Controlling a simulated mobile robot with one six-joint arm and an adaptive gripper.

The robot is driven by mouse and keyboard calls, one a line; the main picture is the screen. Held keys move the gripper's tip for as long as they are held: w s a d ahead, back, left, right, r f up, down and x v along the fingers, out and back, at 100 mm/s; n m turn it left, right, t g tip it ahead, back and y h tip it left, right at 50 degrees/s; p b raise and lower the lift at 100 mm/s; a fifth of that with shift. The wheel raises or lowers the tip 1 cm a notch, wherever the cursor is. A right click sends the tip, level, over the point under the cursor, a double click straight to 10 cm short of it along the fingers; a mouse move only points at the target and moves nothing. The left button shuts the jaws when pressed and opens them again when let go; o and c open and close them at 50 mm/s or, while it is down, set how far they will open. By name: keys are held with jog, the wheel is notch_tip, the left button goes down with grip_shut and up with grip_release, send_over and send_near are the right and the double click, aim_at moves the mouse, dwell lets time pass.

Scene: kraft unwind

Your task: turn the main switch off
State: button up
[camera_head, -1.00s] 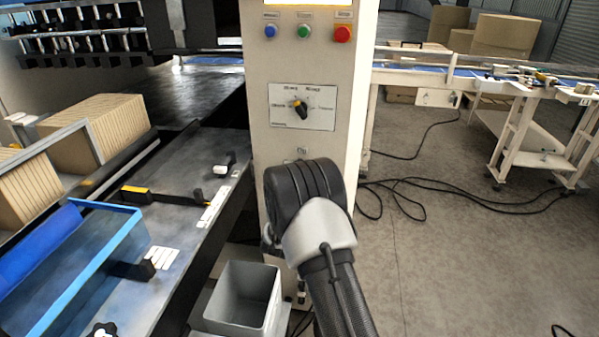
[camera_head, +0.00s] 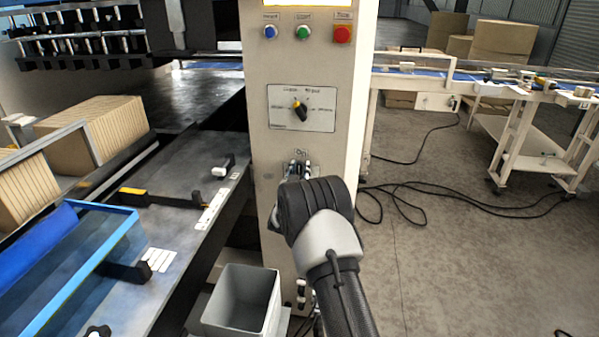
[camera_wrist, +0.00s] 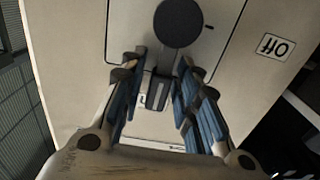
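The main switch shows in the wrist view as a dark round hub (camera_wrist: 178,22) with a grey lever (camera_wrist: 157,92) on a pale plate. An "Off" label (camera_wrist: 275,46) sits to its right, appearing upside down. My gripper (camera_wrist: 160,66) is open, with one finger on each side of the lever. Visible gaps remain beside the lever, and I see no clear contact. In the head view, my gripper (camera_head: 298,168) is at the cabinet front, just below a small "On" label (camera_head: 300,153). My wrist and fingers hide most of the switch there.
Above on the cabinet (camera_head: 258,150) are a selector knob (camera_head: 299,109) and blue, green and red buttons (camera_head: 342,34). A grey bin (camera_head: 237,318) stands below left. A dark machine bed (camera_head: 180,220) lies left. Cables (camera_head: 440,190) cross the open floor right.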

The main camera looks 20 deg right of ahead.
grip_shut()
dwell(0.3)
jog(key=shift+a, duration=0.1)
